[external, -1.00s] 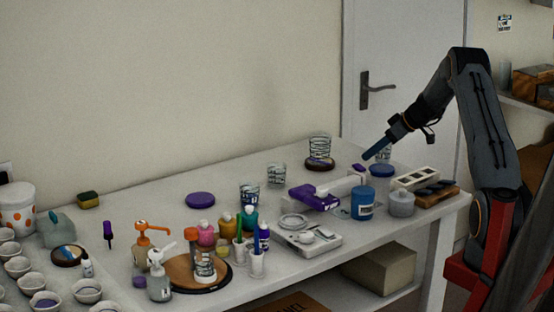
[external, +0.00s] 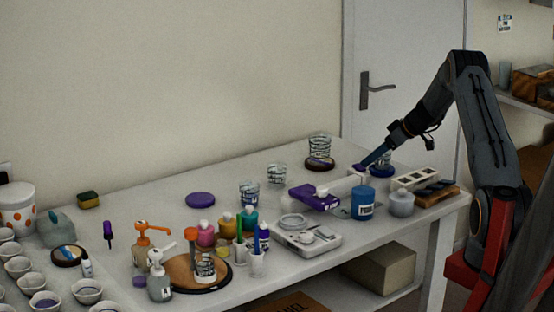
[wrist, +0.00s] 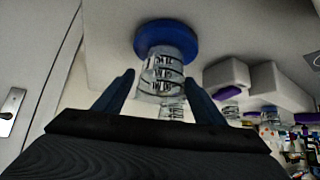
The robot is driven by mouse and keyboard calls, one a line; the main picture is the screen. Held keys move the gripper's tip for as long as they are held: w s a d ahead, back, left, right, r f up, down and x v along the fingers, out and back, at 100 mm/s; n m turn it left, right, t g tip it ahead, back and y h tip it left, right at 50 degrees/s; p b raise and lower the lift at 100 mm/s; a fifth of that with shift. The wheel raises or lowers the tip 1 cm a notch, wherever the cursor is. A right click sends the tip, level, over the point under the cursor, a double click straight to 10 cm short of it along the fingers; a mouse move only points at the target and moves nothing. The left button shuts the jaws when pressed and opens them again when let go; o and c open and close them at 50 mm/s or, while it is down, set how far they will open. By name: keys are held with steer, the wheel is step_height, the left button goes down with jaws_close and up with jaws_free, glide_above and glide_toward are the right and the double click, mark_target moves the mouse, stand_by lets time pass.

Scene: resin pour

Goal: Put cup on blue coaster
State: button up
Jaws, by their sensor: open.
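The cup, clear with dark bands (wrist: 160,72), stands upright on the blue coaster (wrist: 168,32) in the wrist view, which shows the scene upside down. In the external view the cup (external: 383,159) is partly hidden by my gripper, and the blue coaster (external: 381,173) shows under it at the right end of the table. My gripper (wrist: 160,98) is open, with one dark blue finger on each side of the cup. In the external view my gripper (external: 366,165) reaches down from the upper right. Whether a finger touches the cup is unclear.
A similar cup (external: 319,145) stands on a dark round coaster (external: 320,165) to the left. A blue can (external: 362,203), a white jar (external: 401,204) and a purple-and-white tool (external: 314,197) stand in front. More clear cups stand farther left. The table's back middle is fairly clear.

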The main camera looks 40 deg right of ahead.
steer(key=shift+r, duration=0.2)
steer(key=b+v, duration=0.3)
steer(key=v, duration=0.8)
steer(key=shift+s+r, duration=0.25)
steer(key=shift+s, duration=0.1)
